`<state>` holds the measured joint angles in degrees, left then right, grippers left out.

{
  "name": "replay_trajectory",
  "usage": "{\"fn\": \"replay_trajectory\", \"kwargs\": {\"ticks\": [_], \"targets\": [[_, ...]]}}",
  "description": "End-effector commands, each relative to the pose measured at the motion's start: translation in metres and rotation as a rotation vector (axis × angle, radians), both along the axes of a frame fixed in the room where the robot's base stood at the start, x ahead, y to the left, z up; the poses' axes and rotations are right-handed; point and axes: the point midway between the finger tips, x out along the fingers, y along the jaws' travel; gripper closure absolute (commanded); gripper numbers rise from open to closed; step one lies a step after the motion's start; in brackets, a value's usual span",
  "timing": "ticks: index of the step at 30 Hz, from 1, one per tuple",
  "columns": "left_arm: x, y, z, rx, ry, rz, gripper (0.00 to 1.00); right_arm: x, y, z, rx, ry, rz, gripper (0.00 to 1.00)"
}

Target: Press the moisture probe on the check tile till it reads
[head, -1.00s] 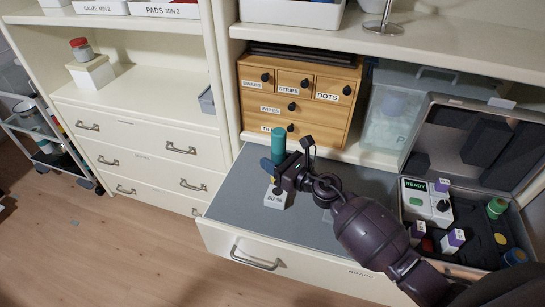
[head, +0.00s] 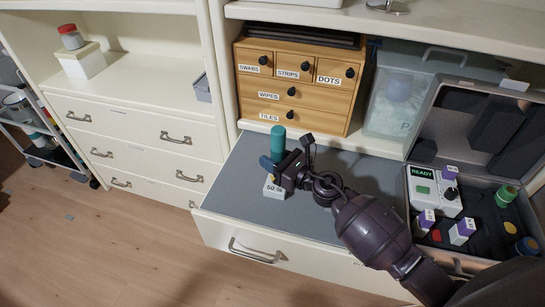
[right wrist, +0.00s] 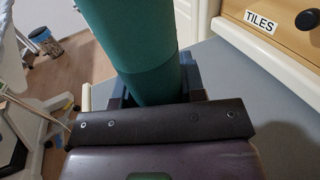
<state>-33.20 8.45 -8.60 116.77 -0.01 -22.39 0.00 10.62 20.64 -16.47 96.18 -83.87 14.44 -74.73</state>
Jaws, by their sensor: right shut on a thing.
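The moisture probe (head: 278,139) is a teal cylinder held upright above the grey counter top. My right gripper (head: 279,167) is shut on it. In the right wrist view the probe (right wrist: 143,50) rises between the fingers, and its lower end is hidden. The check tile (head: 272,190), a white block marked 50 %, lies directly below the gripper. I cannot tell whether the probe tip touches it. The meter (head: 423,187) in the open case shows READY on a green screen. My left gripper is not in view.
The open dark case (head: 408,217) at the right holds purple-and-white blocks and a green-capped item. A wooden drawer box (head: 243,84) and a clear bin (head: 388,110) stand behind. The grey top (head: 235,195) left of the gripper is clear.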

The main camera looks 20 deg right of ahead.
Motion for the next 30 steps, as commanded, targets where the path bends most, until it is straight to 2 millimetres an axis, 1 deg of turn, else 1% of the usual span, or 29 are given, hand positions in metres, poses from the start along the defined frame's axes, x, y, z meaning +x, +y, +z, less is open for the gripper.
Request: {"fn": "replay_trajectory", "kwargs": {"ticks": [30], "targets": [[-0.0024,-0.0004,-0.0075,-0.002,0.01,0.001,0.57,-0.0001,-0.0001,-0.0044,0.001,-0.001,0.0,0.88]]}}
